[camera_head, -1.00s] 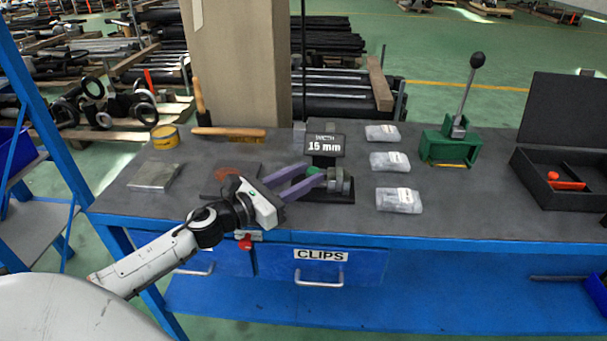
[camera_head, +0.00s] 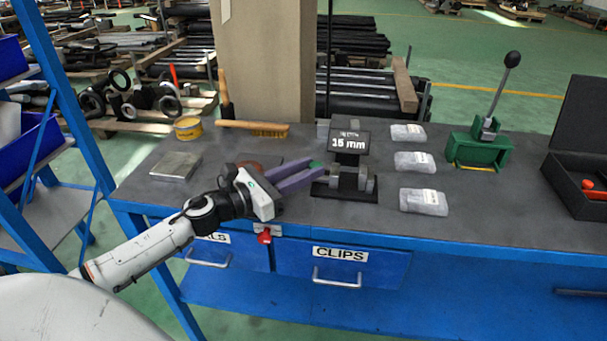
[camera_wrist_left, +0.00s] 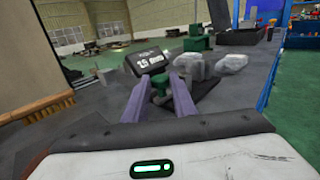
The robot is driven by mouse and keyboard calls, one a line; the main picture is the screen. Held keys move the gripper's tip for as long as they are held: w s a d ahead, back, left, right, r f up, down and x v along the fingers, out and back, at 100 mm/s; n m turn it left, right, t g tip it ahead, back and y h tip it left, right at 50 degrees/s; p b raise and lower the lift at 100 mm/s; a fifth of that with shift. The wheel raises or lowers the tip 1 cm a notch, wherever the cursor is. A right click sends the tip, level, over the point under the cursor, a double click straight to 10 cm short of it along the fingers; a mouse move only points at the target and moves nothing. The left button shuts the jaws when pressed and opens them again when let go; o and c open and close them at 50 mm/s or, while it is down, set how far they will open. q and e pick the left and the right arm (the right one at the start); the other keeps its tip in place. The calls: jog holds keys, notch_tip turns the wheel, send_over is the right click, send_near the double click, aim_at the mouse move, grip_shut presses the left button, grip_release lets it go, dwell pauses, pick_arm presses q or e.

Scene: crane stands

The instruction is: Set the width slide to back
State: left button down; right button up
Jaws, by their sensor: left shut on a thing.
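The width device (camera_head: 350,175) stands on the dark bench top, with a black sign (camera_head: 350,142) reading 15 mm. Grey round parts sit on the right of its black base. A green knob (camera_head: 316,164) shows at the left of the device. My left gripper (camera_head: 318,168) reaches in from the left, its purple fingers shut on the green knob. In the left wrist view the green knob (camera_wrist_left: 160,82) sits between the fingertips, with the sign (camera_wrist_left: 150,60) just behind. The fingers hide part of the slide, and its exact position is hard to read. My right gripper is out of view.
Three clear bags (camera_head: 415,161) lie right of the device. Beyond them are a green lever press (camera_head: 480,150) and an open black case (camera_head: 565,195). Drawers (camera_head: 340,265) are below.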

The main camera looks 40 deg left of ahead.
pick_arm(q)
jog(key=shift+a, duration=0.2)
jog(key=c, duration=1.7)
grip_release()
jog(key=shift+c, duration=0.2)
jog(key=shift+s, duration=0.1)
jog(key=shift+s+f, duration=0.1)
jog(key=shift+s, duration=0.15)
jog(key=b+v, duration=0.1)
jog(key=v, duration=0.7)
jog(key=shift+s+a, duration=0.2)
jog(key=shift+s, duration=0.15)
jog(key=shift+s+a+b, duration=0.2)
jog(key=shift+s+b, duration=0.1)
jog(key=shift+s, duration=0.2)
